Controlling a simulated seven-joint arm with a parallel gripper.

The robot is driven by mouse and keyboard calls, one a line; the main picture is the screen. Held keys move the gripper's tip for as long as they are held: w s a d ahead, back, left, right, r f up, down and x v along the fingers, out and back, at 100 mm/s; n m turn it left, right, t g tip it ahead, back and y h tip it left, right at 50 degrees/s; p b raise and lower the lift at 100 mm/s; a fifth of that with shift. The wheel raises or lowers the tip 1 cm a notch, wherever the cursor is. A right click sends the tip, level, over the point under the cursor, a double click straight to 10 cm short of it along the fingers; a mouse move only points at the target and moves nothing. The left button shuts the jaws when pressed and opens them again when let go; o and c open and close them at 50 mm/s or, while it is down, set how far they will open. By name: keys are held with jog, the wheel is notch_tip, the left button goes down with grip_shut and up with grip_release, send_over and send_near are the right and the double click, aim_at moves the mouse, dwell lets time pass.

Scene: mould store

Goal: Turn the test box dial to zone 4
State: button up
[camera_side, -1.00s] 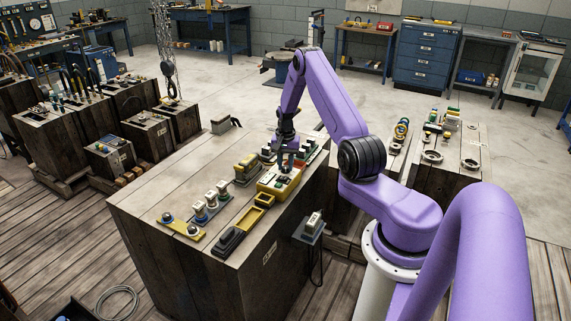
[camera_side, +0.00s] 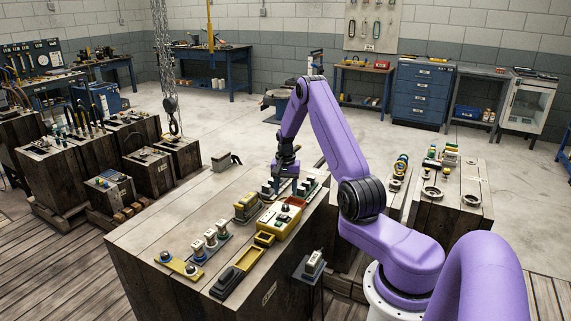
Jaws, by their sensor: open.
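A yellow box with a pale top (camera_side: 278,222) sits on the dark wooden block in the middle; it looks like the test box. A small dark knob (camera_side: 284,209) and a red part (camera_side: 294,202) show on its top. The knob may be the dial; its pointer and any zone marks are too small to read. My gripper (camera_side: 283,188) points down, open, just behind and above the box's far end. I see nothing between its fingers, and it looks apart from the knob.
The wooden block's top (camera_side: 165,220) is clear at left. Beside the box stand a yellow-green block (camera_side: 246,206), a yellow tray (camera_side: 249,258), a black case (camera_side: 228,281), several pale-capped parts (camera_side: 211,236) and a yellow bar (camera_side: 178,264). A chain hook (camera_side: 173,127) hangs at left.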

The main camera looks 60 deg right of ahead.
aim_at(285, 205)
notch_tip(285, 205, up, 12)
dwell(0.4)
jog(key=shift+a, duration=0.1)
